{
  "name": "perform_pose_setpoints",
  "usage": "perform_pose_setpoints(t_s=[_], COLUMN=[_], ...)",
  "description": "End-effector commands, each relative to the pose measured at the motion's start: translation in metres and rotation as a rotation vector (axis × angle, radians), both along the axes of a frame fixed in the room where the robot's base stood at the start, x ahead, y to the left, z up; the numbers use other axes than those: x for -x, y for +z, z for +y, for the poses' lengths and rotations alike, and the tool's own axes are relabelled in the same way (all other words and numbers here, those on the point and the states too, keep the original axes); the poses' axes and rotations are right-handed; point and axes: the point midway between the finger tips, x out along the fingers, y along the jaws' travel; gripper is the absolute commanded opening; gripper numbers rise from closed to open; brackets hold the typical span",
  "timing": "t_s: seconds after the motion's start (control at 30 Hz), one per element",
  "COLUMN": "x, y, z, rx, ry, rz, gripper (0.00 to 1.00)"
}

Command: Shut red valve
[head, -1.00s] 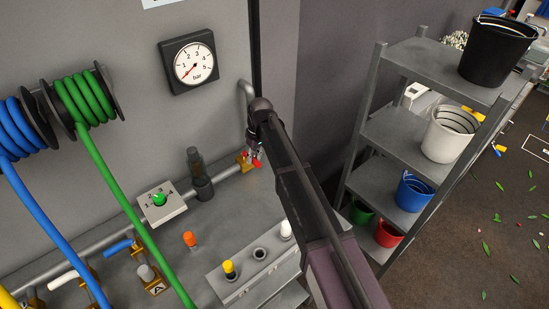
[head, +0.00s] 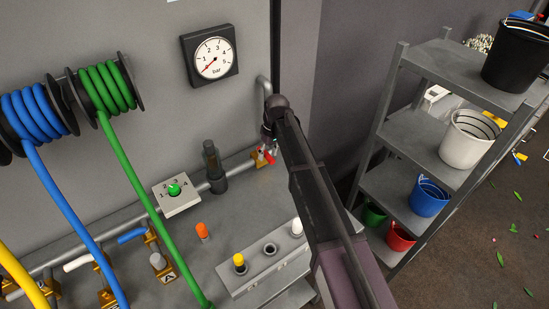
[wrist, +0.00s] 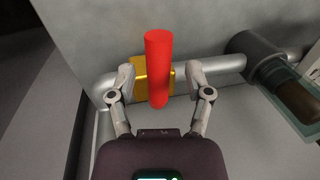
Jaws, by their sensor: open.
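The red valve has a red bar handle (wrist: 158,70) on a brass body (wrist: 140,82) fitted to the grey pipe. In the wrist view the handle runs up and down the picture, across the line of the pipe. My gripper (wrist: 160,88) is open, with one finger on each side of the handle and a visible gap on both sides. In the head view the red handle (head: 269,157) shows small at the pipe's far right end, partly hidden by my gripper (head: 266,142).
A pressure gauge (head: 209,57) hangs on the wall above. A dark cylindrical fitting (head: 214,170) sits on the pipe left of the valve. A green knob (head: 174,188), hose reels and several other valves lie further left. A shelf (head: 410,130) with buckets stands right.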

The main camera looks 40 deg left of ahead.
Motion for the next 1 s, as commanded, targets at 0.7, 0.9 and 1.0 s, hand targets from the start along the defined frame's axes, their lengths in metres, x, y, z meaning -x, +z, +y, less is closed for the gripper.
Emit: perform_pose_setpoints(t_s=[0.7,0.9,1.0], x=[0.037,0.067,0.082], y=[0.027,0.038,0.046], z=[0.009,0.015,0.019], rx=[0.083,0.186,0.257], ry=[0.369,0.704,0.889], rz=[-0.175,-0.309,-0.375], gripper=[0.00,0.00,0.00])
